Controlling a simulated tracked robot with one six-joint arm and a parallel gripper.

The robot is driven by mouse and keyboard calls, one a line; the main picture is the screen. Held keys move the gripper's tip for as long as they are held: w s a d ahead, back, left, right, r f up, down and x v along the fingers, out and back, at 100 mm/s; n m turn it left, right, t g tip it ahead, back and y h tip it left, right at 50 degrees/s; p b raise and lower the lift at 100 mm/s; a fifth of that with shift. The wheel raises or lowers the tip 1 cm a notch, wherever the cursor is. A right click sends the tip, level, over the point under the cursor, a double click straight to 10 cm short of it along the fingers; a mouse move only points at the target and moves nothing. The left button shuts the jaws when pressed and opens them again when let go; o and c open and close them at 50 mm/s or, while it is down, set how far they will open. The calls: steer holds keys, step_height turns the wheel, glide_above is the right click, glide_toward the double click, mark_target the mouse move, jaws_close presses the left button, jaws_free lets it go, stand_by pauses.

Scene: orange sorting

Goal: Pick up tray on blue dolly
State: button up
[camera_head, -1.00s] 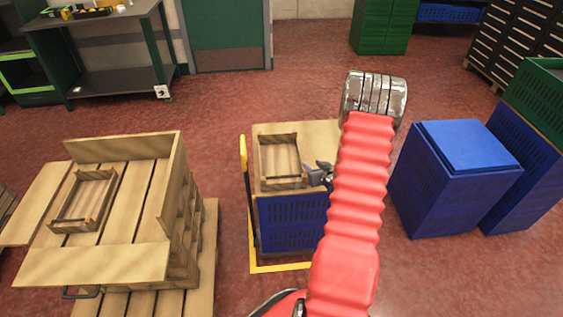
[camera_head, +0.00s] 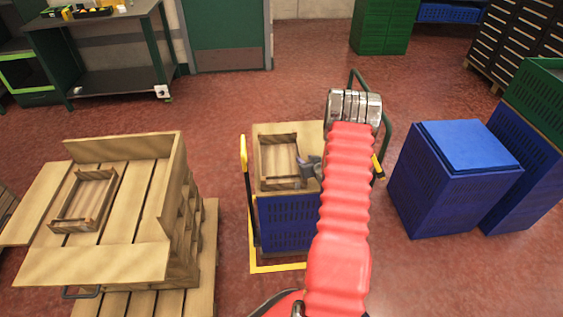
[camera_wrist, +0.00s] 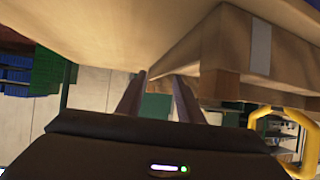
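A small wooden tray (camera_head: 278,157) lies on the pale board (camera_head: 268,128) on top of a blue crate (camera_head: 287,222), on the dolly with the yellow frame (camera_head: 285,268). My gripper (camera_head: 307,168) is at the tray's right side, low over the board. My arm hides the board's right part.
A wooden stack (camera_head: 120,235) at left carries another small tray (camera_head: 84,200). A blue crate stack with a lid (camera_head: 455,185) stands at right. A yellow handle (camera_head: 243,153) rises at the dolly's left. Red floor (camera_head: 225,100) behind the dolly is clear.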

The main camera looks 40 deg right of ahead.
steer(key=shift+x, duration=2.55)
steer(key=shift+c, duration=0.6)
jaws_close()
